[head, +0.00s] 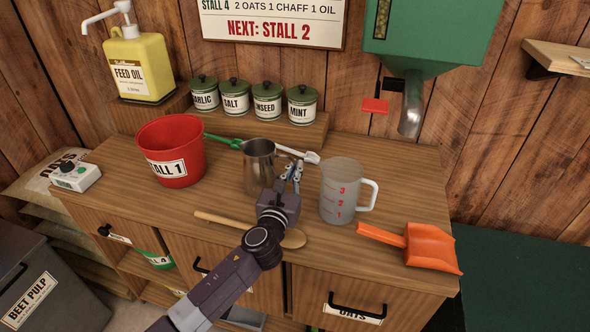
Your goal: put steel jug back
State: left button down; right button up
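The steel jug (257,166) stands upright on the wooden counter, near the middle of the head view. My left gripper (291,172) is low over the counter, right beside the jug's right side. Its two light fingertips show, but I cannot tell whether they are apart or closed on a handle there. No jug handle can be made out. My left arm hides part of the counter in front of the jug. My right gripper is not in view.
A clear measuring jug (341,194) stands close to the right of my gripper. A wooden spoon (230,222) lies under my wrist. Labelled canisters (236,97) line the back shelf.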

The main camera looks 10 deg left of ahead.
pick_arm(q)
jog(key=c, duration=2.2)
grip_release()
jog(key=shift+o, duration=0.2)
jog(key=shift+r, duration=0.1)
jog(key=s, duration=1)
jog(key=shift+s+a, duration=0.1)
jog(key=shift+s, duration=0.9)
